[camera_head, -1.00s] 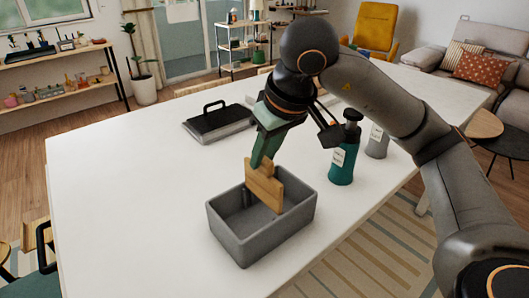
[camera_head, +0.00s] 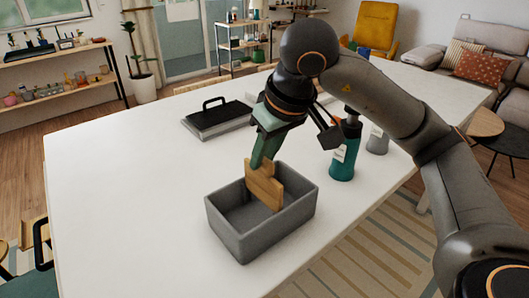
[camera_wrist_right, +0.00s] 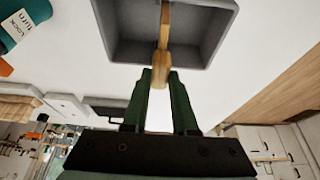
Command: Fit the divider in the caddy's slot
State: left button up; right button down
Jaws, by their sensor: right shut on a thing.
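The grey caddy (camera_head: 243,240) is an open box near the front of the white table; it also shows at the top of the right wrist view (camera_wrist_right: 198,58). The wooden divider (camera_head: 264,187) stands upright, its lower part inside the caddy and its upper part above the rim. In the right wrist view the divider (camera_wrist_right: 161,68) appears edge-on between the fingertips. My right gripper (camera_head: 261,160) is shut on its top edge; its green fingers show in the wrist view (camera_wrist_right: 160,76). The divider's bottom edge and the slot are hidden. My left gripper is out of view.
A teal bottle (camera_head: 344,155) stands right of the caddy, partly behind my gripper, with a grey bottle (camera_head: 377,140) beyond. A black-handled grey tray or case (camera_head: 217,118) lies behind on the table (camera_head: 120,190). The table's left side is clear.

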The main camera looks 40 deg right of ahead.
aim_at(265, 175)
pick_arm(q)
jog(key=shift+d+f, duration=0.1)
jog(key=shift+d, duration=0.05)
pick_arm(e)
jog(key=shift+f, duration=0.3)
jog(key=shift+f+b, duration=0.35)
jog(key=shift+b, duration=0.1)
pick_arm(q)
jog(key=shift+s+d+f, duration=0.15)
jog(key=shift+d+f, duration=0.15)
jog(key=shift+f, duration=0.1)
pick_arm(e)
jog(key=shift+f, duration=0.1)
pick_arm(q)
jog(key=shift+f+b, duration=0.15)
jog(key=shift+b, duration=0.15)
pick_arm(e)
jog(key=shift+f, duration=0.2)
pick_arm(q)
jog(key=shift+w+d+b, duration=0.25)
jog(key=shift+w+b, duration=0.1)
jog(key=shift+b, duration=0.2)
pick_arm(e)
jog(key=shift+f, duration=0.6)
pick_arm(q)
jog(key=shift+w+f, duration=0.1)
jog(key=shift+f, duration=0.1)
pick_arm(e)
jog(key=shift+f, duration=0.25)
